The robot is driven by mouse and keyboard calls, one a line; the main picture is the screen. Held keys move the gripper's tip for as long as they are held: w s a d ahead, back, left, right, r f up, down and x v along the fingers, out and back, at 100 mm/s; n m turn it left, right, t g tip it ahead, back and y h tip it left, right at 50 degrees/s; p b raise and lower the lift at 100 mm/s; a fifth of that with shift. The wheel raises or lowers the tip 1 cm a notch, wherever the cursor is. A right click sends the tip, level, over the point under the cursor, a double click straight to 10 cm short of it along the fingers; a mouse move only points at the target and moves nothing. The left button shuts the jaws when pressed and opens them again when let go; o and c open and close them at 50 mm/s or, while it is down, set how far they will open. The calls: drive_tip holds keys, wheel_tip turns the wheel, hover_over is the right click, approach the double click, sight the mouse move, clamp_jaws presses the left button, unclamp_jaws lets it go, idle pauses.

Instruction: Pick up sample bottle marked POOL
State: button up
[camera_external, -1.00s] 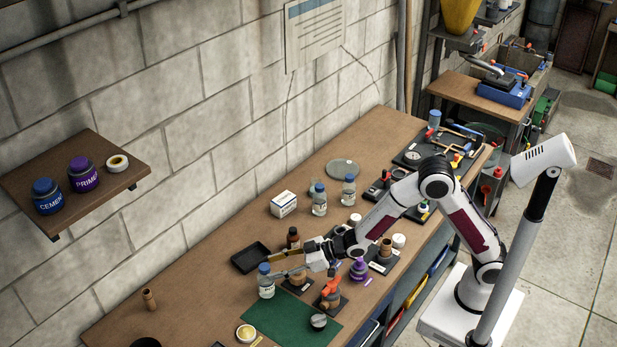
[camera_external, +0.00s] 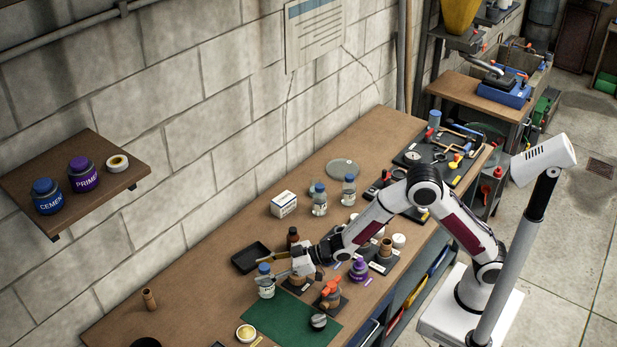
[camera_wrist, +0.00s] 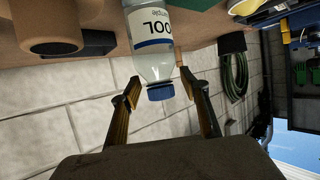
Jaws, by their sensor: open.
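The sample bottle (camera_external: 267,288) is clear with a white label and a blue cap, standing upright on the bench beside the green mat. In the wrist view the bottle (camera_wrist: 153,62) shows inverted, with "OOL" readable on its label and the first letter out of sight. My gripper (camera_external: 265,268) is open at the height of the bottle's cap. In the wrist view my gripper's fingertips (camera_wrist: 159,82) lie on either side of the bottle's cap and neck, with gaps on both sides. I cannot tell how deep the bottle sits between them.
A black tray (camera_external: 250,258) lies behind the bottle. A brown bottle (camera_external: 293,236) and an orange-topped item (camera_external: 330,288) stand close by. Two other blue-capped bottles (camera_external: 348,190) (camera_external: 319,205) stand farther back. The green mat (camera_external: 290,326) holds a dark round item.

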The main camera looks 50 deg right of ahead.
clamp_jaws()
drive_tip(key=shift+r, duration=0.1)
drive_tip(key=shift+r, duration=4.95)
